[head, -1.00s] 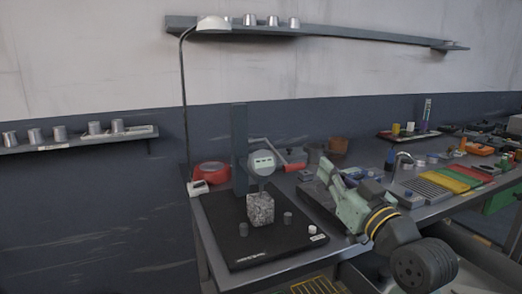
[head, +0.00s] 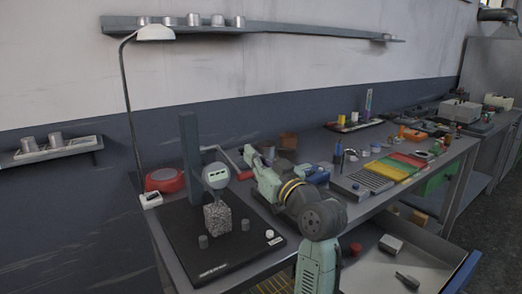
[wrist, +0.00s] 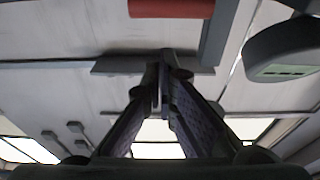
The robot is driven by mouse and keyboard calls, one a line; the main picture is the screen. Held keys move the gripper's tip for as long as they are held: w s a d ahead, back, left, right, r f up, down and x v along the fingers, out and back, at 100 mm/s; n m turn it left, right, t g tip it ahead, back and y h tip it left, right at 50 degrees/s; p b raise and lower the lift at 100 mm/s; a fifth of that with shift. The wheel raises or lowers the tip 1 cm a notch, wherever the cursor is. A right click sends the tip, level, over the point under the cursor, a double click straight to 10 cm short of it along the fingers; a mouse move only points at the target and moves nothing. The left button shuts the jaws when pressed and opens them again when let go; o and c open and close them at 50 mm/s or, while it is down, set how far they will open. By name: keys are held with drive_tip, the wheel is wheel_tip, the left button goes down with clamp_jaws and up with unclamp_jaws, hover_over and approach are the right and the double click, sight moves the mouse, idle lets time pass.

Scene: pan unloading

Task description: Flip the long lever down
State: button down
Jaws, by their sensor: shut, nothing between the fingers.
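My gripper (head: 250,157) is at the back of the bench, right of the dial gauge (head: 216,176). In the wrist view its dark fingers (wrist: 162,78) are together and empty. A red bar (wrist: 171,8) crosses the top of the wrist view, apart from the fingertips; it may be the long lever's handle. In the head view a grey and red fixture (head: 238,163) stands just left of the fingers, partly hidden by my arm. I cannot clearly tell the lever's full shape or angle. The round gauge (wrist: 283,50) also shows at the right of the wrist view.
A black base (head: 215,258) carries a dark column (head: 190,150) and a speckled block (head: 218,217) beside my arm. A red round object (head: 165,180) and a lamp (head: 155,33) stand left. Trays and tools fill the bench's right side. An open drawer (head: 400,262) is below.

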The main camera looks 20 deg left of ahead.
drive_tip(key=shift+s+d+f, duration=0.1)
drive_tip(key=shift+d+f, duration=0.05)
drive_tip(key=shift+f, duration=1)
wheel_tip(320, 180, down, 3)
drive_tip(key=b, duration=0.5)
drive_tip(key=shift+r+t+y, duration=0.2)
drive_tip(key=shift+t+y, duration=0.1)
